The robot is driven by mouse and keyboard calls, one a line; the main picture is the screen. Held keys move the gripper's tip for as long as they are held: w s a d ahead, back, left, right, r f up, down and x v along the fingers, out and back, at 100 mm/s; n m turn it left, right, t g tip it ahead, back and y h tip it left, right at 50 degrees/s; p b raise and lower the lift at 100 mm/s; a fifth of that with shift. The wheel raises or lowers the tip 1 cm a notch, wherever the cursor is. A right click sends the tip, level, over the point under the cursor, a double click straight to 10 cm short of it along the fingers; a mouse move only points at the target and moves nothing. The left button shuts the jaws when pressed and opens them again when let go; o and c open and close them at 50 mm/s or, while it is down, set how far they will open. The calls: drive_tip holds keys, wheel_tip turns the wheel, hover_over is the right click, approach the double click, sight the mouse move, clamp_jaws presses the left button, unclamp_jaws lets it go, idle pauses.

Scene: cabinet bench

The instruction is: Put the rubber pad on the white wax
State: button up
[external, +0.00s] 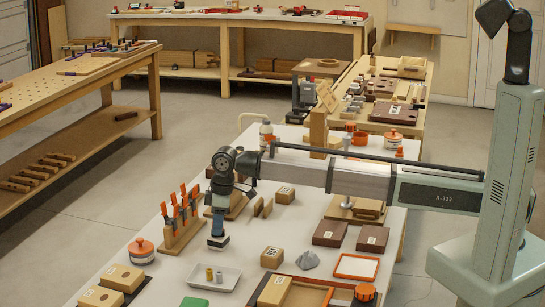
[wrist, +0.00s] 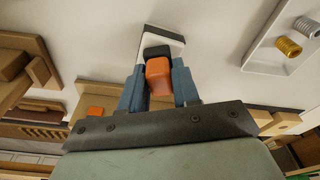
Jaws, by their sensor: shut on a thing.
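My gripper (external: 218,229) is low over the left part of the white bench top. In the wrist view its blue fingers (wrist: 160,85) are shut on a small pad-like thing with an orange grip (wrist: 159,72), a black part and a pale, dark-edged base (wrist: 171,40); this looks like the rubber pad. In the external view its base (external: 218,243) shows under the fingers; I cannot tell whether it touches the bench.
A white tray (external: 229,286) with two small spools lies in front of my gripper. A wooden rack (external: 183,236) of orange-handled tools stands left. A wooden block (external: 271,257), a grey lump (external: 307,260) and an orange-framed panel (external: 356,266) lie to the right.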

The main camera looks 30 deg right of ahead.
drive_tip(key=o, duration=1)
drive_tip(key=shift+o, duration=0.2)
wheel_tip(320, 180, up, 12)
drive_tip(key=d, duration=0.1)
drive_tip(key=shift+s+d, duration=0.35)
